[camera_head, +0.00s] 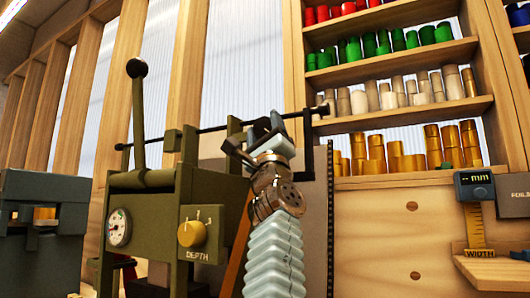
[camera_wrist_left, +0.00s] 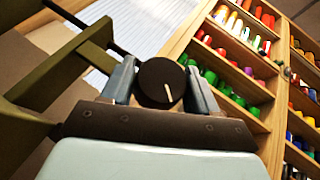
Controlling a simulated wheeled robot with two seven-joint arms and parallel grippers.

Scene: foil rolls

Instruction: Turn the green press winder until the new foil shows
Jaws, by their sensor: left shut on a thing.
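The olive-green press (camera_head: 150,222) stands left of centre in the head view, with a lever, a dial gauge and a yellow DEPTH knob. A thin dark shaft (camera_head: 210,127) runs across its top. My left gripper (camera_head: 265,130) is at the right part of this shaft, reached from below. In the left wrist view the winder knob (camera_wrist_left: 160,83), round and dark with a pale line on its face, sits between the two blue-grey fingers. The gripper is shut on it. The pale line points down, slightly right. I cannot make out foil on the press. My right gripper is not in view.
Shelves (camera_head: 395,112) with red, green, pale and gold rolls stand behind at right. A blue-grey machine (camera_head: 40,225) stands at far left. A yellow WIDTH gauge (camera_head: 477,222) stands on a wooden ledge at right. The press frame (camera_wrist_left: 58,75) is close left of my gripper.

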